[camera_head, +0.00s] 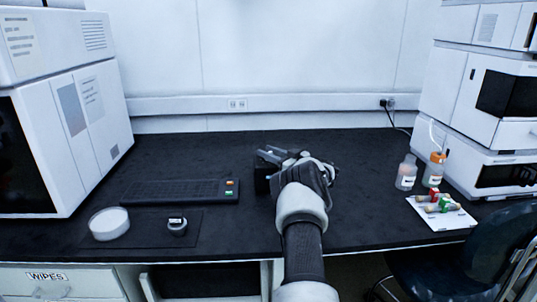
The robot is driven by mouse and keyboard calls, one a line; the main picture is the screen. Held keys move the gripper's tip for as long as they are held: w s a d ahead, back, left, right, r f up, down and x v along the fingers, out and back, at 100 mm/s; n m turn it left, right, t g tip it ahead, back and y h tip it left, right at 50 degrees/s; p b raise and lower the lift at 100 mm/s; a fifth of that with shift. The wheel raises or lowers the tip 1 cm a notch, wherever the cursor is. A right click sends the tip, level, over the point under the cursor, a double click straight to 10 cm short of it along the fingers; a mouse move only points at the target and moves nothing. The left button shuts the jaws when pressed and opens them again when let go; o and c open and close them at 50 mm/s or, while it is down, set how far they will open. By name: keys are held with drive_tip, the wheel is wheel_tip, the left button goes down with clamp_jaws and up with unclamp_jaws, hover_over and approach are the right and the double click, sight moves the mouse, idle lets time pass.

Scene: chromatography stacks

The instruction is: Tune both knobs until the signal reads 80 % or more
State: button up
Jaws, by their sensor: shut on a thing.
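My gripper (268,160) is over the middle of the black bench and points left. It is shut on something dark. A small dark block (262,180) shows at its fingers; I cannot tell whether this is a knob or part of the gripper. A flat dark panel (170,190) lies left of the gripper, with a green and an orange light at its right end. A small round dark piece (177,228) with a pale label on top sits in front of the panel; it may be a knob. No signal reading is legible.
A white round tub (109,224) stands at the front left on a dark mat. White instruments (85,130) (490,105) flank the bench. Two bottles (406,174) (434,170) and a white tray (430,219) of vials are at right. The back of the bench is clear.

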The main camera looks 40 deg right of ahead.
drive_tip(key=shift+f, duration=0.1)
idle(0.4)
drive_tip(key=o, duration=1)
drive_tip(key=shift+o, duration=0.2)
drive_tip(key=shift+s, duration=0.15)
drive_tip(key=p+v, duration=0.3)
drive_tip(key=v, duration=1.4)
drive_tip(key=shift+d+y, duration=0.2)
drive_tip(key=shift+y, duration=0.1)
